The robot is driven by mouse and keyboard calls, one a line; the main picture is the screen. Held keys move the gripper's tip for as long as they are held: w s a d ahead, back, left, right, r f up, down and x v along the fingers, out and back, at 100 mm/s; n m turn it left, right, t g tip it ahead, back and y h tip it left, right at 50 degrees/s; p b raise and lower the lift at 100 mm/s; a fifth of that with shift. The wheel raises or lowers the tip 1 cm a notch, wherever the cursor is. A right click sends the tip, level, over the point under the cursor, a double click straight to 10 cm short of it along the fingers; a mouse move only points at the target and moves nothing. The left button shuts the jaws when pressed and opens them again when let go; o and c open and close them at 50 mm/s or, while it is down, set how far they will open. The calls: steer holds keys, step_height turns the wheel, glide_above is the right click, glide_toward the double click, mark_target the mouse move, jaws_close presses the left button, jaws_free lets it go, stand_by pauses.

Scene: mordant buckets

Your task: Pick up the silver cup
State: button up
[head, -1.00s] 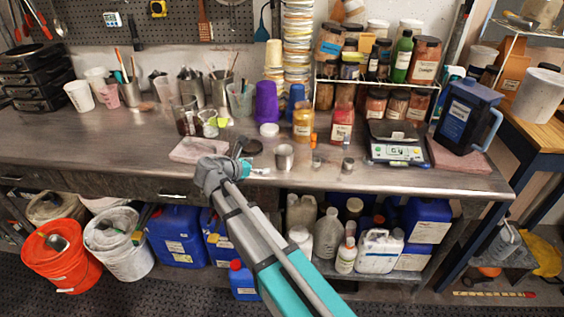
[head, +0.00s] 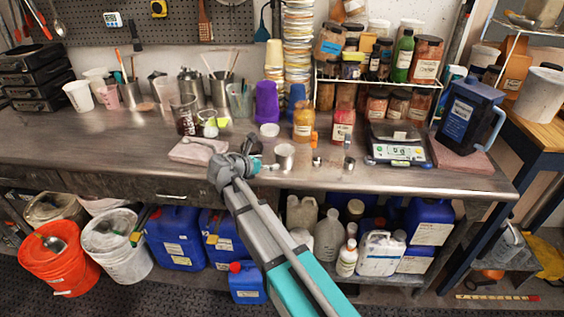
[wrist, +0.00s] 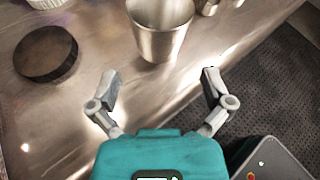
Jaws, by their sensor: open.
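The silver cup (head: 285,157) stands upright on the metal bench near its front edge. In the wrist view the cup (wrist: 160,32) is at the top centre, just beyond my fingertips and cut off by the frame's top. My gripper (wrist: 161,84) is open and empty, with its two fingers spread to either side of the cup's line. In the head view my gripper (head: 259,165) is just left of the cup and apart from it, partly hidden by my arm.
A dark round lid (wrist: 46,53) lies left of the cup. Small metal pieces (head: 348,164) stand right of it, with a digital scale (head: 397,152) farther right. A pink slab (head: 194,151) lies to the left. The bench's front edge drops to a dark floor mat.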

mark_target(278, 162)
steer(key=shift+b+x, duration=0.4)
steer(key=shift+x, duration=1.25)
steer(key=shift+f+b+x, duration=0.25)
steer(key=shift+b+x, duration=0.7)
steer(key=shift+x, duration=0.9)
steer(key=shift+w+d+f, duration=0.2)
steer(key=shift+w+d, duration=0.2)
steer(key=shift+w, duration=0.1)
steer(key=c, duration=0.8)
steer(key=shift+c, duration=0.2)
